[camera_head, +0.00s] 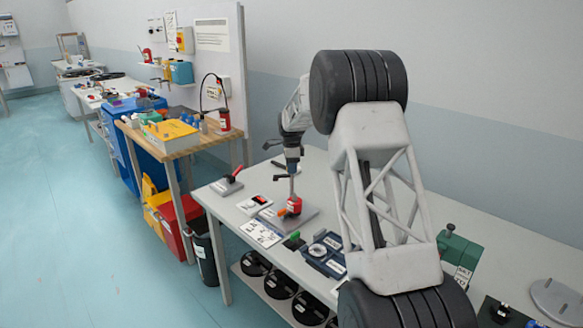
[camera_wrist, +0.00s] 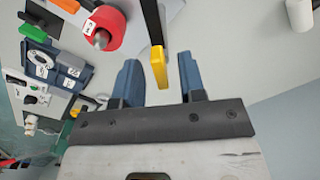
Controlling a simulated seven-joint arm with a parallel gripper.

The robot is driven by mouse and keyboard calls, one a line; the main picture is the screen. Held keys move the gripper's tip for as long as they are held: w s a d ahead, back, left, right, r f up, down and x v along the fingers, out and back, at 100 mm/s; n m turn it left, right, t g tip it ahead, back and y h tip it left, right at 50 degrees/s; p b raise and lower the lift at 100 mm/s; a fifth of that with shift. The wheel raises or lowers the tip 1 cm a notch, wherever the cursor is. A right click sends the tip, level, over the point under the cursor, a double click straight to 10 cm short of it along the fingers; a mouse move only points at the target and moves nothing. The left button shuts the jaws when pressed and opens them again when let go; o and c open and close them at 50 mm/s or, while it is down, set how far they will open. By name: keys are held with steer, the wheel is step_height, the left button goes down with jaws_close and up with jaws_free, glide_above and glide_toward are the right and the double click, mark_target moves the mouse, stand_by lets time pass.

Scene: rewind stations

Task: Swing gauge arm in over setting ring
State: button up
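In the wrist view a black bar with a yellow tip (camera_wrist: 158,66), which looks like the gauge arm, reaches down from the top edge. The yellow tip lies between the fingers of my gripper (camera_wrist: 160,76), with gaps showing on both sides. My gripper is open; its blue fingers do not touch the tip. A red ring with a white label (camera_wrist: 112,22), likely the setting ring, sits up and left of the tip, around or beside a grey stud. The bar appears to the right of the ring. In the head view the red piece (camera_head: 295,204) stands on a grey plate below my gripper (camera_head: 292,165).
On the bench (camera_head: 235,200) a grey block with a red lever (camera_head: 232,180), a printed sheet (camera_head: 261,233) and a blue fixture (camera_head: 323,250) lie near the plate. A green device (camera_head: 458,250) stands to the right. Black reels (camera_head: 281,285) sit on the shelf below.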

jaws_close()
steer(key=shift+n, duration=0.4)
steer(key=n, duration=1.2)
steer(key=shift+s+n, duration=0.1)
steer(key=shift+n, duration=0.2)
steer(key=n, duration=0.4)
steer(key=shift+d+n, duration=0.1)
steer(key=shift+n, duration=0.2)
stand_by(0.4)
